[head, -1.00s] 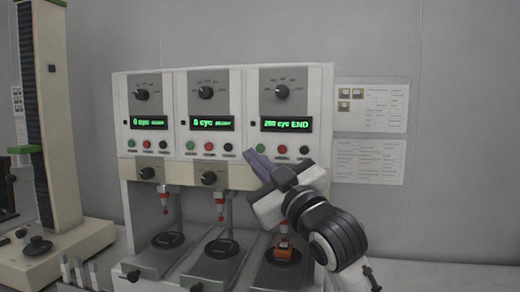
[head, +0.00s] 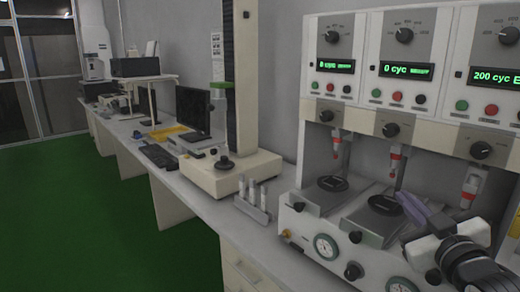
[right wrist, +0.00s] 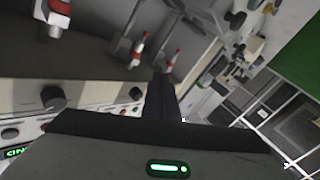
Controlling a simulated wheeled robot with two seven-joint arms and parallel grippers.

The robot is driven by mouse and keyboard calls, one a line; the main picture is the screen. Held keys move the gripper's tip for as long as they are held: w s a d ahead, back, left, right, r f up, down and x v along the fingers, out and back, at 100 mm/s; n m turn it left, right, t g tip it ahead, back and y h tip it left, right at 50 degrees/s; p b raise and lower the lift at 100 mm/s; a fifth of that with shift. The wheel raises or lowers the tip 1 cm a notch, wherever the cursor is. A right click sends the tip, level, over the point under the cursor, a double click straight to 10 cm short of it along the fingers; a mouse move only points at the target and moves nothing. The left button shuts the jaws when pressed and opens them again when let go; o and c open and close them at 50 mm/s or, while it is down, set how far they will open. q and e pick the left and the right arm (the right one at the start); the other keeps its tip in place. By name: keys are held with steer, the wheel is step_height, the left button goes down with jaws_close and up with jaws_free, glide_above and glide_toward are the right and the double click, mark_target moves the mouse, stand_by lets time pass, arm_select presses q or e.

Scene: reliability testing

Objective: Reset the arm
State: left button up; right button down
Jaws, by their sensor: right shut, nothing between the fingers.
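My right gripper (head: 412,210) has purple fingers and is shut and empty at the lower right of the head view. It stands in front of the three-station test machine (head: 300,150), its fingers pointing up and left. In the right wrist view the dark fingers (right wrist: 160,100) are closed together. The machine's displays read 0 cyc (head: 335,66), 0 cyc (head: 406,70) and 200 cyc (head: 497,77), the last cut off at the edge. The orange piece at the right station does not show. My left gripper is not in view.
A tester with a tall dark column (head: 240,80) stands left of the machine. A small rack of vials (head: 255,199) sits between them. A monitor (head: 193,109) and keyboard (head: 158,157) lie farther along the bench. The green floor (head: 60,210) at left is clear.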

steer(key=s+a+f+g+y, duration=0.1)
steer(key=s+a+f+g, duration=0.3)
steer(key=f, duration=0.8)
steer(key=s+a+f+m+g+y, duration=0.15)
steer(key=s+f, duration=0.45)
steer(key=f, duration=0.6)
steer(key=s+a+f+g, duration=0.1)
steer(key=s+a+f, duration=0.35)
steer(key=f, duration=0.75)
steer(key=s+a+f+g, duration=0.3)
steer(key=s+f, duration=0.6)
steer(key=s, duration=0.5)
steer(key=shift+s+a+f+m, duration=0.2)
steer(key=shift+s+a+m, duration=0.15)
steer(key=shift+a, duration=0.25)
steer(key=shift+w+y, duration=0.1)
steer(key=shift+y, duration=0.15)
